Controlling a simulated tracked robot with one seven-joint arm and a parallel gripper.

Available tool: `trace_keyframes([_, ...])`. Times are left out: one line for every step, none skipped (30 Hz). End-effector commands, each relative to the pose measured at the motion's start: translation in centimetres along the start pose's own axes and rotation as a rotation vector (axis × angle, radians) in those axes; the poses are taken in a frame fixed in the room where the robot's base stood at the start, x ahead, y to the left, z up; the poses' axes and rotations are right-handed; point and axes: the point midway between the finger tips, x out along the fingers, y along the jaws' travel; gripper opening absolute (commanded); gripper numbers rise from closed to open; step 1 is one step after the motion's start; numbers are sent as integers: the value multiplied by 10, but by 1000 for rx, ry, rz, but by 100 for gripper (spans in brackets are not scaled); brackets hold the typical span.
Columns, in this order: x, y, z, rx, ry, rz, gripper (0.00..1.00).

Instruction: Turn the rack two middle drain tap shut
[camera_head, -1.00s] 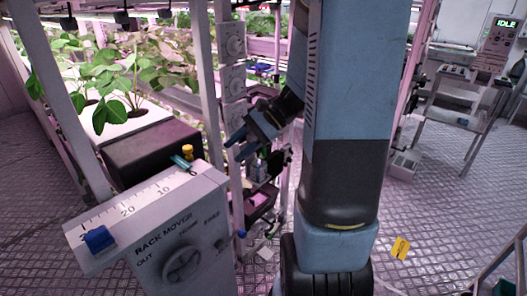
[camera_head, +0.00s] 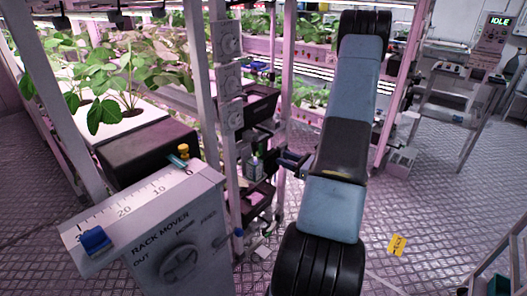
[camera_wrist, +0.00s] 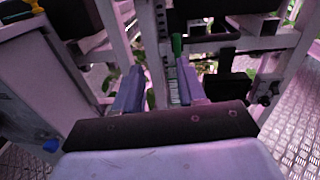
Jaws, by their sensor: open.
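My gripper (camera_wrist: 159,78) is open and empty, with its two blue-grey fingers apart in the wrist view. In the head view my gripper (camera_head: 288,162) shows in part beside my arm, in front of the rack's end frame. A small upright green piece (camera_wrist: 177,45) stands beyond the right finger in the wrist view; I cannot tell whether it is a tap handle. It looks apart from the fingers. No drain tap can be made out for certain in the head view, where my arm hides part of the rack's end.
A yellow tag (camera_head: 397,245) lies on open floor at right.

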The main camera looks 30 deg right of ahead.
Motion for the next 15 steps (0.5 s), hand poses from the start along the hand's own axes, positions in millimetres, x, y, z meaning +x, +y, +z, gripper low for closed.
trace_keyframes([-6,-5,-9,17,0,-33,40])
trace_keyframes([-8,-8,-12,23,-1,-49,40])
trace_keyframes([-11,-10,-16,31,-1,-65,40])
trace_keyframes([-12,-12,-18,34,-2,-75,40])
trace_keyframes([-13,-14,-19,37,-3,-83,40])
trace_keyframes([-14,-15,-21,39,-3,-91,40])
trace_keyframes([-13,-16,-21,40,-4,-94,40])
trace_keyframes([-12,-16,-22,41,-4,-95,40])
trace_keyframes([-9,-16,-22,41,-4,-95,40])
trace_keyframes([-6,-17,-22,40,-4,-95,40])
trace_keyframes([-2,-17,-22,40,-4,-94,40])
trace_keyframes([3,-17,-22,39,-4,-94,40])
trace_keyframes([7,-17,-22,39,-4,-93,40])
trace_keyframes([12,-18,-21,40,-5,-92,40])
trace_keyframes([19,-18,-21,40,-5,-92,40])
